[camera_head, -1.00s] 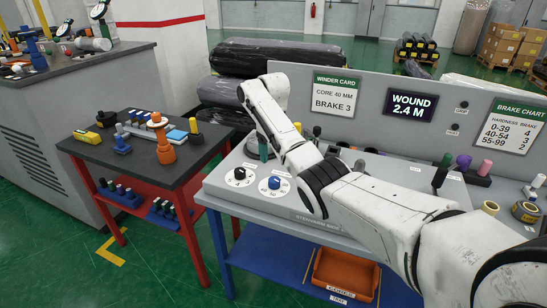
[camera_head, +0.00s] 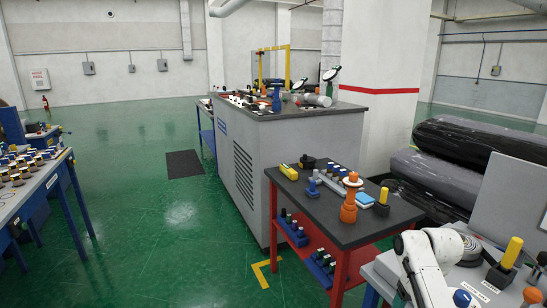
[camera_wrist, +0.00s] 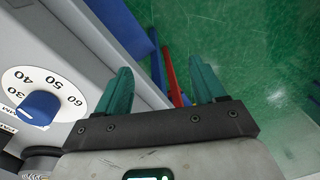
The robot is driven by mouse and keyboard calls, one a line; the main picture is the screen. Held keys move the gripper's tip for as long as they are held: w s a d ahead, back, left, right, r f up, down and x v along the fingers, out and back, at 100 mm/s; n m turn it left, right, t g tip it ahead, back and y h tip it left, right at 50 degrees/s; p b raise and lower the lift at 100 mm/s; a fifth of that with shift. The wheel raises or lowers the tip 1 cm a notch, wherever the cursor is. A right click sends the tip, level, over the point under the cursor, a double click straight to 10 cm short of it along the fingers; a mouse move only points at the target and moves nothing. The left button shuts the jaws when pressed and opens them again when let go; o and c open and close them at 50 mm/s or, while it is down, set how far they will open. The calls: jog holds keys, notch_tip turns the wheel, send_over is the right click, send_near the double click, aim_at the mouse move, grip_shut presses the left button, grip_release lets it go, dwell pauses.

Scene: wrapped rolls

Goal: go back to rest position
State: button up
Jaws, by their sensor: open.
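My gripper (camera_wrist: 160,70) shows in the wrist view, its two teal fingers spread apart with nothing between them. It points past the edge of a grey panel, with green floor beyond the fingers. A blue dial knob (camera_wrist: 38,109) on a white numbered scale lies to the left, apart from the fingers. In the head view my white arm is at the lower right over the grey bench (camera_head: 375,283). The gripper itself is mostly cut off by the bottom edge there.
A black-topped table on a red frame (camera_head: 336,228), with an orange stand (camera_head: 349,207) and small parts, stands left of the bench. Behind it is a grey cabinet (camera_head: 243,168). Wrapped rolls (camera_head: 435,172) lie at the right. Green floor (camera_head: 150,235) is clear at left centre.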

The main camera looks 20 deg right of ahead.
jog(key=s+a+f+n, duration=0.1)
jog(key=s+a+f, duration=0.4)
jog(key=a, duration=0.4)
jog(key=s+a+f+n, duration=0.1)
jog(key=s+a+f, duration=0.35)
jog(key=a, duration=0.45)
jog(key=s+a+r, duration=0.1)
jog(key=s+a, duration=0.1)
jog(key=s, duration=0.7)
jog(key=s+a+r, duration=0.1)
jog(key=s+a, duration=0.2)
jog(key=s, duration=0.6)
jog(key=shift+s+a+n+h, duration=0.3)
jog(key=shift+s+n+h, duration=0.1)
